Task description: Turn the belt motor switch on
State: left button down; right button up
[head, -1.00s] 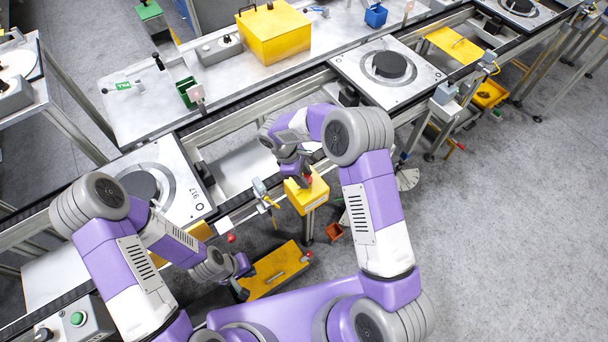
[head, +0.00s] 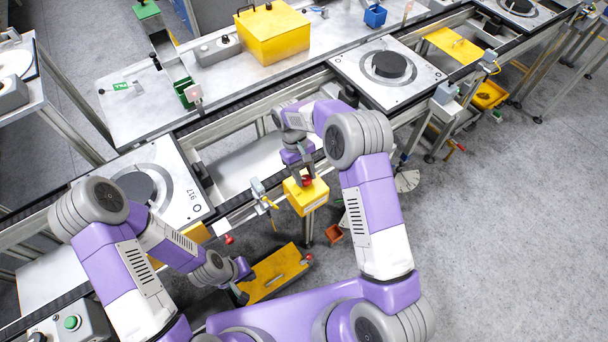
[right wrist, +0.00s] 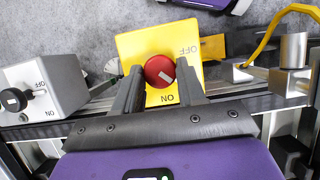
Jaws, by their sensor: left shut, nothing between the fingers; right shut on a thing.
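The belt motor switch appears to be the yellow box (head: 311,201) with a red knob (head: 307,182), on a post beside the conveyor. In the right wrist view, the yellow box (right wrist: 133,48) has OFF and ON lettering, seen upside down. The red knob (right wrist: 158,70) carries a pale mark angled toward the lower right of the picture, between the two labels. My right gripper (head: 303,181) is shut on the knob, with one finger on each side of it. My left gripper (head: 243,286) is shut and empty, low near a yellow plate.
A grey box with a black knob (right wrist: 13,99), also lettered OFF and ON, stands left of the yellow box in the right wrist view. A metal fitting with a yellow cable (right wrist: 293,52) is on the right.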

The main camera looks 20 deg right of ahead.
jog(key=m+y, duration=0.1)
jog(key=m, duration=0.3)
jog(key=shift+w+d+r+m+y, duration=0.1)
jog(key=shift+d+m+y, duration=0.1)
jog(key=shift+m+y, duration=0.15)
jog(key=shift+d+m+y, duration=0.1)
jog(key=shift+m+y, duration=0.65)
jog(key=shift+m, duration=1.2)
jog(key=o, duration=1)
jog(key=shift+o, duration=0.2)
jog(key=v, duration=0.7)
jog(key=shift+r, duration=0.2)
